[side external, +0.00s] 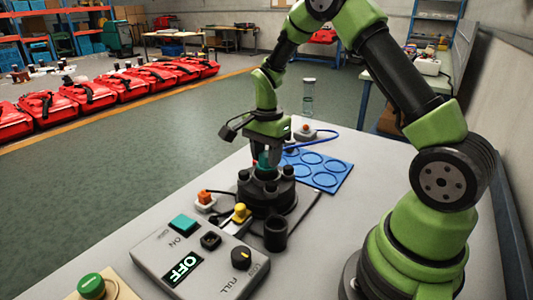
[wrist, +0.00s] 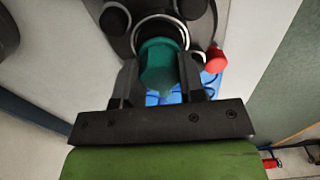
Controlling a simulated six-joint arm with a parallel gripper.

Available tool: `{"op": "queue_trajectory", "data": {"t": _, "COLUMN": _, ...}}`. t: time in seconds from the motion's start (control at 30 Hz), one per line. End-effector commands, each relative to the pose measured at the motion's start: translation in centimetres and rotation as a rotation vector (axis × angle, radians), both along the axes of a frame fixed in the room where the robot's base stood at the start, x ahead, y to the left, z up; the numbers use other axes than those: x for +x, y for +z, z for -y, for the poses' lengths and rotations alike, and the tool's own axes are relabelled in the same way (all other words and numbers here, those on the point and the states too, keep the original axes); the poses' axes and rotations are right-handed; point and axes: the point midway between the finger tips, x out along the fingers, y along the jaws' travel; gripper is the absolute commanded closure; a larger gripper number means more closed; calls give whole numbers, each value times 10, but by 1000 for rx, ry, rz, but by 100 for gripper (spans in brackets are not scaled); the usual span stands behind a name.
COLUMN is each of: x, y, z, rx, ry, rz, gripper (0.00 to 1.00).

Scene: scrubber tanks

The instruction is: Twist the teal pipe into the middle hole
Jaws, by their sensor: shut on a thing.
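The teal pipe (wrist: 160,62) is between the two fingers of my gripper (wrist: 160,82) in the wrist view. My gripper is shut on it, and it also shows in the side view (side external: 263,158), above the middle of a round black base (side external: 268,192). In the wrist view the pipe's far end meets a pale ring (wrist: 158,24) around the middle hole of the black base (wrist: 200,35). The pipe looks upright in the side view. How deep it sits in the hole is hidden by the fingers and the pipe itself.
A grey control box (side external: 200,262) with an OFF display stands in front of the base. A black cup (side external: 275,234) and a yellow-topped plug (side external: 240,213) are close by. A blue tray (side external: 325,172) with round recesses lies behind. A clear cylinder (side external: 308,97) stands further back.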

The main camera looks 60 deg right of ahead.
Motion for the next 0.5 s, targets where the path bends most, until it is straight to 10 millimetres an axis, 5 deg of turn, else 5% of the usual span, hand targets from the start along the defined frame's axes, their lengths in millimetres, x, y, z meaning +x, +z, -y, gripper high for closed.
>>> {"op": "queue_trajectory", "data": {"t": 0.5, "x": 0, "y": 0, "z": 0, "rx": 0, "ry": -215, "rz": 0, "gripper": 92}}
